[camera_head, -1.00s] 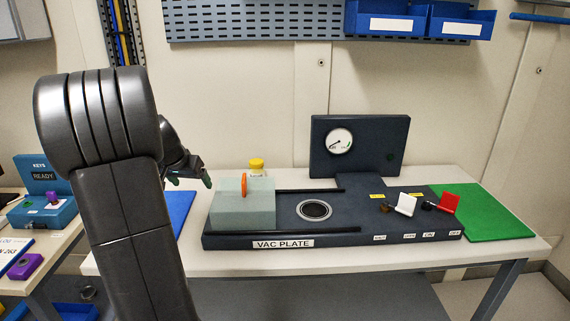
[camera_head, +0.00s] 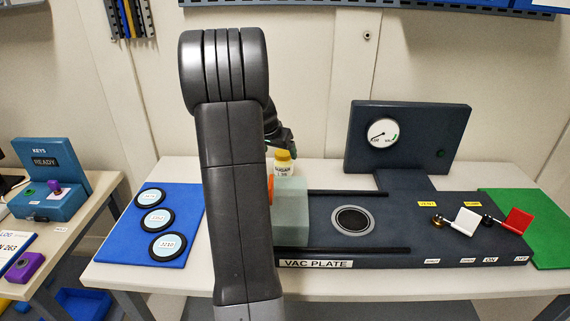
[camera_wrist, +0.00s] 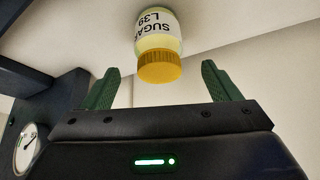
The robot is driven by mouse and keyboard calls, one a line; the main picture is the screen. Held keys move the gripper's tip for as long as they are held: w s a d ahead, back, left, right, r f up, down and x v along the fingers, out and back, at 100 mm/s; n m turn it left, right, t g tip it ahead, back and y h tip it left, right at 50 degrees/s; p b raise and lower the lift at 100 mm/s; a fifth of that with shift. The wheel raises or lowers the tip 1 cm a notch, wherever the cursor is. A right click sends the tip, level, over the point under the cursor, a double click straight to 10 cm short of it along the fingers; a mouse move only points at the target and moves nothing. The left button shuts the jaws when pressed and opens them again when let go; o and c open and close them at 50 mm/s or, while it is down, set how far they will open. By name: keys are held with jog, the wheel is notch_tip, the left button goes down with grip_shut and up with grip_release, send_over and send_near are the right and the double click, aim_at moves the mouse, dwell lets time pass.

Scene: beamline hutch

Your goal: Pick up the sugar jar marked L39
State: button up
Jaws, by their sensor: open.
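The sugar jar (camera_head: 283,164) has a yellow lid and a white label. It stands upright behind the pale green block on the vacuum plate. In the wrist view the jar (camera_wrist: 158,40) appears upside down, and its label reads SUGAR L39. My gripper (camera_wrist: 158,82) is open, with its two green fingers spread. The jar's lid lies between and just beyond the fingertips, and nothing is held. In the head view my gripper (camera_head: 288,145) is close to the jar's lid, partly hidden by my arm.
The pale green block (camera_head: 291,212) sits on the dark vacuum plate (camera_head: 430,235) in front of the jar. A gauge panel (camera_head: 410,140) stands at the back right. A blue mat (camera_head: 185,200) with black-rimmed discs lies left, and a green mat (camera_head: 545,225) lies right.

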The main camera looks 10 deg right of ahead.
aim_at(283, 161)
jog(key=shift+s+p+x, duration=0.2)
jog(key=shift+p+x, duration=0.3)
jog(key=shift+x, duration=3.35)
jog(key=shift+f, duration=0.1)
jog(key=shift+c, duration=0.4)
jog(key=c, duration=1.2)
